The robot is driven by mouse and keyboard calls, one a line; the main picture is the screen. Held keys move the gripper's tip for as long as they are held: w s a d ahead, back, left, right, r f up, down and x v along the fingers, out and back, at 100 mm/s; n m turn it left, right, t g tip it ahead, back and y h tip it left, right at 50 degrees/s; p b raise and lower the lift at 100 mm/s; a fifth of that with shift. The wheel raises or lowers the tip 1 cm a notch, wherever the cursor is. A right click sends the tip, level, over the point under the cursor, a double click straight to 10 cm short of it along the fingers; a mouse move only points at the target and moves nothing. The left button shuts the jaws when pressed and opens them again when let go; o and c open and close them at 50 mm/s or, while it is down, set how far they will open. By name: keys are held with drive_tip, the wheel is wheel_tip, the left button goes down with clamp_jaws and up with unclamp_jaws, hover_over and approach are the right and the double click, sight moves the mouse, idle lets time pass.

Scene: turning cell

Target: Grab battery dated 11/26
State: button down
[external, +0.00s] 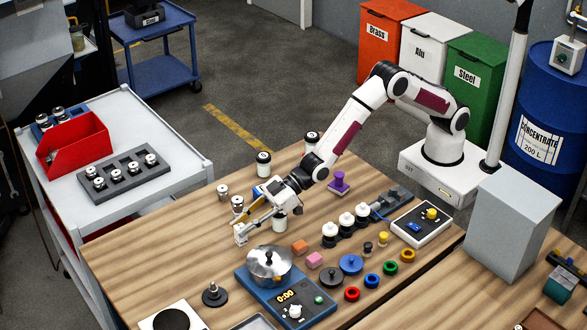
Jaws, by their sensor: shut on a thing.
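My gripper (242,230) reaches low over the left part of the wooden table, its fingers pointing left and down. It is shut on a small pale thing at the fingertips, too small to identify surely. A white cylinder with a dark band (238,203) stands just behind the fingertips, and a similar one (223,192) stands farther back. No date is readable, so I cannot tell which thing is the 11/26 battery.
A blue scale with a metal pot (268,266) stands in front of my gripper. A grey cart (130,112) stands left.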

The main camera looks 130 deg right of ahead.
sight(243, 225)
wheel_tip(243, 225, up, 8)
drive_tip(key=shift+f, duration=0.2)
idle(0.7)
